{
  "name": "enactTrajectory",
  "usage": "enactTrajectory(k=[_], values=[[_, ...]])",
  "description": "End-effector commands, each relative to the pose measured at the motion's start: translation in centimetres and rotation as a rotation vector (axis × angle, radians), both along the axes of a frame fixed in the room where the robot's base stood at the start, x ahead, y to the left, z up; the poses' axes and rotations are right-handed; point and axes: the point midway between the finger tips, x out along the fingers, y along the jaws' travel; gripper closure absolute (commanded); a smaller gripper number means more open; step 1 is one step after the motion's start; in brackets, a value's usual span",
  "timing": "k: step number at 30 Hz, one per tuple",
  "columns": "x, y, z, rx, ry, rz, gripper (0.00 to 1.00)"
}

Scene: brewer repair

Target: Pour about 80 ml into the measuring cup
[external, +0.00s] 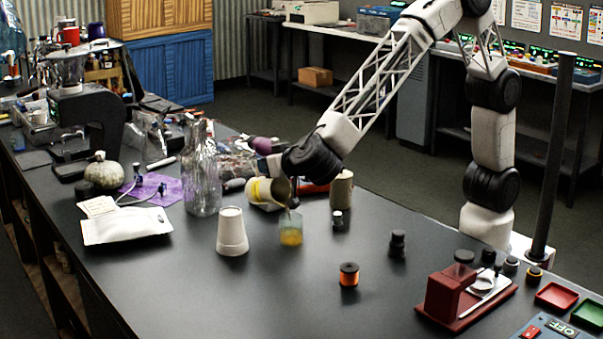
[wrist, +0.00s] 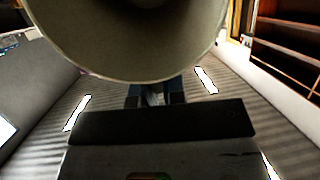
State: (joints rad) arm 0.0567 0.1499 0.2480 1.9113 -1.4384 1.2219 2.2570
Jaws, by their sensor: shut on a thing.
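The measuring cup (external: 291,229) is a small see-through cup standing on the dark bench in the external view. Yellow-orange liquid shows in its lower part. My gripper (external: 291,192) is shut on a cream and yellow vessel (external: 264,192), which is tipped well over just above and left of the cup. In the wrist view the vessel's wide round grey-beige end (wrist: 125,55) fills the top, above the dark gripper parts (wrist: 155,98). The fingertips are mostly hidden. I cannot make out a falling stream.
A white upturned cup (external: 232,232) and a tall clear bottle (external: 201,170) stand to the left. A beige cylinder (external: 342,190) stands behind right. An orange spool (external: 349,274) and a black jar (external: 397,244) are to the right. The front bench area is clear.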

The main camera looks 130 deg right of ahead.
Motion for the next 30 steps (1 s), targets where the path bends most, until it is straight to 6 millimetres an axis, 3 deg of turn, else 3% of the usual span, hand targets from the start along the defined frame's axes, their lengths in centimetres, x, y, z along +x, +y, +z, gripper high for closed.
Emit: enactTrajectory(k=[16,30], values=[[0.0,0.0,0.2,-0.015,-0.003,-0.002,1.0],[0.3,-3.0,-2.5,0.338,0.039,-0.003,1.0]])
